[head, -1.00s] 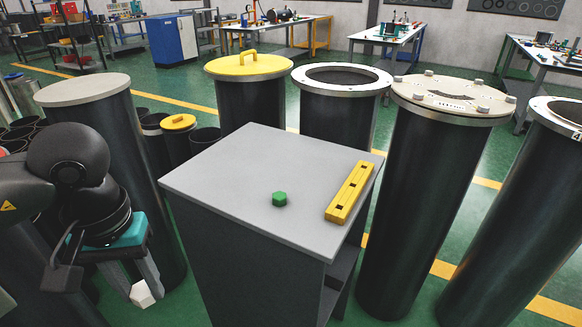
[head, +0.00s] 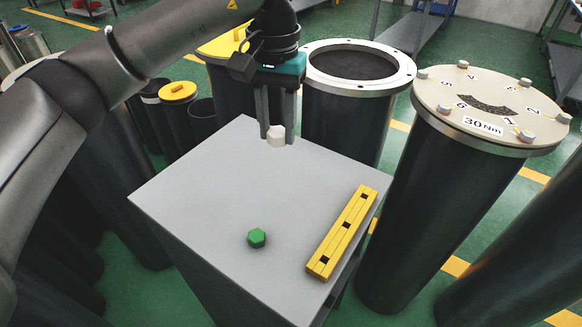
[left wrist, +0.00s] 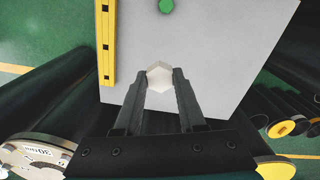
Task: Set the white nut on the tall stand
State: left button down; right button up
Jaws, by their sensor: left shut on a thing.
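My left gripper (head: 277,138) is shut on the white nut (head: 276,136), a small hexagonal piece held between its fingertips. The nut also shows in the left wrist view (left wrist: 160,76), with the grey top behind it. The tall stand (head: 195,195) has a flat grey square top. The gripper points down near the stand's far edge, and the nut appears to be above the top; the exact gap is hard to tell. My right gripper is in neither view.
A green nut (head: 257,238) and a yellow slotted bar (head: 342,232) lie on the stand's top. The top's left part is clear. Tall dark flanged cylinders surround the stand: an open one (head: 358,66) behind and a lidded one (head: 490,105) at right.

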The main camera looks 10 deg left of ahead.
pick_arm(q)
jog(key=shift+w+d+f, duration=0.1)
jog(key=shift+w+d, duration=0.1)
jog(key=shift+w, duration=0.05)
send_over(283, 212)
notch_tip(283, 212, down, 15)
jog(key=shift+r+p, duration=0.2)
jog(key=shift+p, duration=0.2)
notch_tip(283, 212, down, 4)
jog(key=shift+f, duration=0.25)
jog(key=shift+w+f, duration=0.1)
jog(key=shift+f, duration=0.1)
jog(key=shift+f, duration=0.15)
jog(key=c, duration=0.5)
grip_release()
